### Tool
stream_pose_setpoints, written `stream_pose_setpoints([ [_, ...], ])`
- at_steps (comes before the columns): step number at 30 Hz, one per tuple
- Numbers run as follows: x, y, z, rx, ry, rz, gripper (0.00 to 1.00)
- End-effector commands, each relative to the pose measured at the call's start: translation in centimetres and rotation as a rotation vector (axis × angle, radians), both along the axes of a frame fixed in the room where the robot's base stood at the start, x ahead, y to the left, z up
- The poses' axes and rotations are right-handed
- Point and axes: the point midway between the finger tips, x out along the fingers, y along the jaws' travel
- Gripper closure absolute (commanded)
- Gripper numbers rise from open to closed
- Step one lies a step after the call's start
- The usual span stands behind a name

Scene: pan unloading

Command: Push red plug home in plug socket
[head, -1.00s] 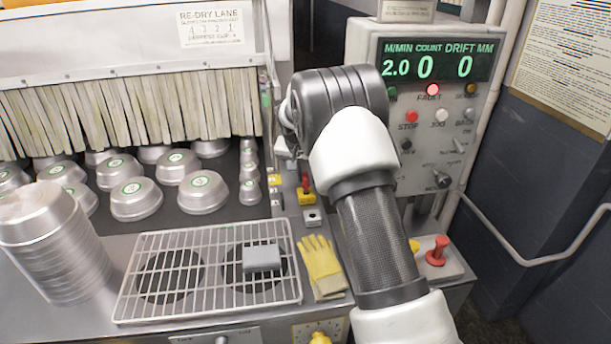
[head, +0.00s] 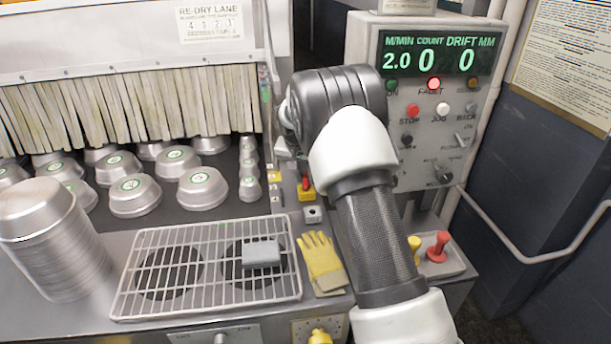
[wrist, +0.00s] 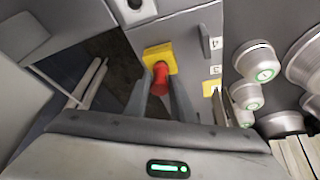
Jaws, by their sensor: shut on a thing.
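The red plug (wrist: 160,78) sits at a yellow socket block (wrist: 159,57) in the wrist view, between my gripper's two fingers. My gripper (wrist: 161,88) is shut on the red plug. In the head view the red plug (head: 306,183) shows small, above the yellow block (head: 307,195), on the strip right of the pans. My arm hides most of my gripper there. How deep the plug sits in the socket cannot be told.
A wire rack (head: 150,240) with a grey block (head: 261,254) and a yellow glove (head: 321,262) lie in front. Nested pans (head: 60,255) stand left. Inverted pans (head: 134,195) fill the belt. A control panel (head: 420,160) with a lit red fault lamp stands behind my arm.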

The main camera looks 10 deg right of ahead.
Motion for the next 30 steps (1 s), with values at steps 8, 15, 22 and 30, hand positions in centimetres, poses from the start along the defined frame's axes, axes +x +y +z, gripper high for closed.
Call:
stream_pose_setpoints([
  [8,0.0,0.0,-0.45,0.0,0.0,0.0,1.0],
  [15,0.0,0.01,-0.79,0.0,0.0,0.0,1.0],
  [22,0.02,0.0,-0.72,0.0,-0.001,0.0,0.63],
  [30,-0.01,0.01,-0.76,0.0,0.0,0.0,0.56],
])
